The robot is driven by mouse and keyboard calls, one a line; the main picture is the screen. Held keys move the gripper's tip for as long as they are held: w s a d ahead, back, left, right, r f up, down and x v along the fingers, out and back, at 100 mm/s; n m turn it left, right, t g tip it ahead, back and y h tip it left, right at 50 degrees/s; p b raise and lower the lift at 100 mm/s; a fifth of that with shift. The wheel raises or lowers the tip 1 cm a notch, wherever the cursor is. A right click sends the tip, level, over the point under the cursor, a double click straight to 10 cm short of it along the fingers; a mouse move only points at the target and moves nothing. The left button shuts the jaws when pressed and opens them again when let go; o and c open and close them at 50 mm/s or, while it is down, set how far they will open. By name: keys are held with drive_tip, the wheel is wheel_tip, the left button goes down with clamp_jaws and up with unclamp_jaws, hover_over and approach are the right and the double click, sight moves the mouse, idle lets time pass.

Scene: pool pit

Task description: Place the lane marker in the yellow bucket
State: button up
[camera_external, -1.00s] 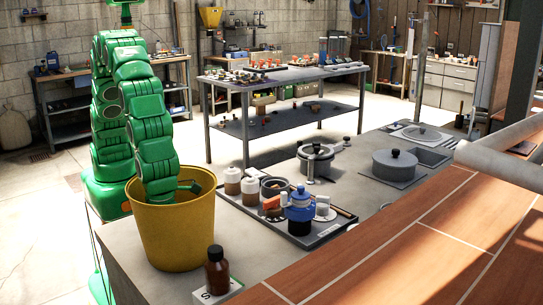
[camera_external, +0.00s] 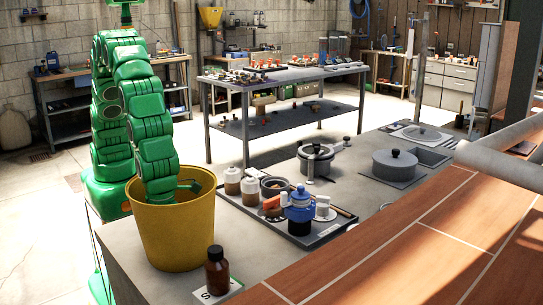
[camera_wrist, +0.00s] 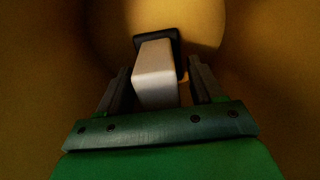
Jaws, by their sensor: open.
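The yellow bucket (camera_external: 172,232) stands at the near left of the grey counter. My green arm reaches down into it, and the bucket wall hides my gripper in the external view. In the wrist view the yellow inside of the bucket (camera_wrist: 60,60) surrounds my gripper (camera_wrist: 158,72). A pale block with a dark end, which looks like the lane marker (camera_wrist: 155,62), is between the two dark fingers. The fingers are open, with a narrow gap on either side of it. I cannot tell whether it touches the bucket floor.
A brown bottle (camera_external: 217,270) stands just right of the bucket. A dark tray (camera_external: 318,236) holds jars, a blue pot (camera_external: 299,207) and small items. Farther back are a lidded pot (camera_external: 316,158) and a pan (camera_external: 395,164). A wooden surface (camera_external: 440,245) borders the counter at front right.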

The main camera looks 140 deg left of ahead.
wheel_tip(320, 180, up, 10)
drive_tip(key=shift+f, duration=0.1)
drive_tip(key=shift+r, duration=0.9)
drive_tip(key=shift+s+r, duration=0.15)
drive_tip(key=shift+r, duration=0.1)
drive_tip(key=s+a+r+n+t, duration=0.2)
drive_tip(key=s+r+n, duration=0.3)
drive_tip(key=s+r, duration=0.2)
drive_tip(key=s+a+f+n+g, duration=0.1)
drive_tip(key=s+n, duration=0.3)
drive_tip(key=s, duration=0.8)
drive_tip(key=s+a+f+n+g, duration=0.1)
drive_tip(key=s+a+n, duration=0.2)
drive_tip(key=s, duration=0.9)
drive_tip(key=s+a+f+n+g, duration=0.1)
drive_tip(key=s+n, duration=0.4)
drive_tip(key=s, duration=0.7)
drive_tip(key=shift+a+f+n+g, duration=0.4)
drive_tip(key=shift+a, duration=0.05)
